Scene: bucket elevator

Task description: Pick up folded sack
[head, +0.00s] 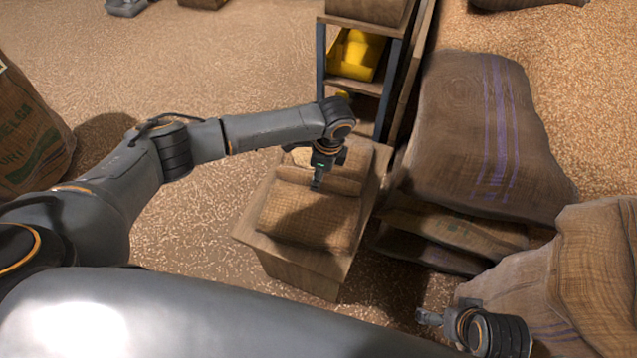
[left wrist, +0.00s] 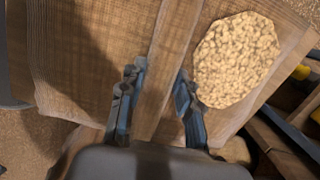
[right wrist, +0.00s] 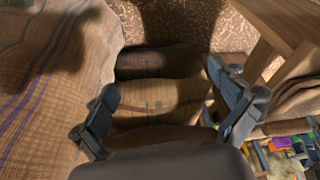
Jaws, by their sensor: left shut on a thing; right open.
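The folded sack (head: 308,218) is brown burlap and lies on a small wooden stand (head: 300,277) in the middle of the head view. My left gripper (head: 316,184) points down at its upper part. In the left wrist view, the fingers of my left gripper (left wrist: 160,78) are on either side of a raised fold of the sack (left wrist: 90,60), shut on it. The contact at the fingertips is partly hidden. My right gripper (head: 432,317) is low at the right, beside a large sack. In the right wrist view my right gripper (right wrist: 168,90) is open and empty.
A round patch of pale grain (left wrist: 237,60) lies beside the fold. Large filled sacks (head: 480,130) are piled right of the stand. A shelf with a yellow bin (head: 357,55) stands behind it. Another sack (head: 30,135) stands far left. The floor left of the stand is clear.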

